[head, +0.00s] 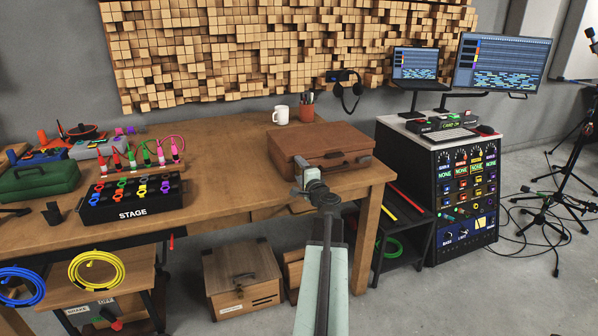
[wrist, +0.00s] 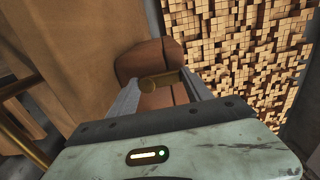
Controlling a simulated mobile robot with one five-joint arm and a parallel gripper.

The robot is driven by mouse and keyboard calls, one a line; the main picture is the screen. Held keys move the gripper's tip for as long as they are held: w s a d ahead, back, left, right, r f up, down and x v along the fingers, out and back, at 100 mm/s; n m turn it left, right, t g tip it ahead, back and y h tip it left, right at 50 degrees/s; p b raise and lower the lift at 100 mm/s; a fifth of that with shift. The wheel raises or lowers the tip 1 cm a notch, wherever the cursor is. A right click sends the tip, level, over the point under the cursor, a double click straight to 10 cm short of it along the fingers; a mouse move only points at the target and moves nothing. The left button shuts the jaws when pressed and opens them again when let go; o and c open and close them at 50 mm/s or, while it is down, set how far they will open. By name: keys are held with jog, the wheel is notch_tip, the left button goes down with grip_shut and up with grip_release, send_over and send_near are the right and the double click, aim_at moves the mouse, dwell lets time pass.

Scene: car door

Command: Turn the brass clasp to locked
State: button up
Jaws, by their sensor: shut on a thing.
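A brown case (head: 305,143) lies closed on the wooden table, near its right end. My gripper (head: 304,179) is at the front of the case, and my arm reaches up to it from below. In the wrist view, my gripper (wrist: 160,82) has its two grey fingers on either side of a small brass clasp (wrist: 148,86) and is shut on it. The reddish-brown case (wrist: 150,58) shows just behind the clasp. In the head view the clasp is hidden by my gripper. I cannot tell how far the clasp is turned.
A black STAGE box (head: 130,198) and a green case (head: 40,182) stand further left on the table (head: 222,230). A white mug (head: 281,115) and a pen cup (head: 307,112) stand behind the case. A rack (head: 462,200) with screens is at the right.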

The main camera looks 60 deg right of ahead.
dwell(0.3)
jog(key=o, duration=1.4)
jog(key=shift+c, duration=0.2)
jog(key=v, duration=0.8)
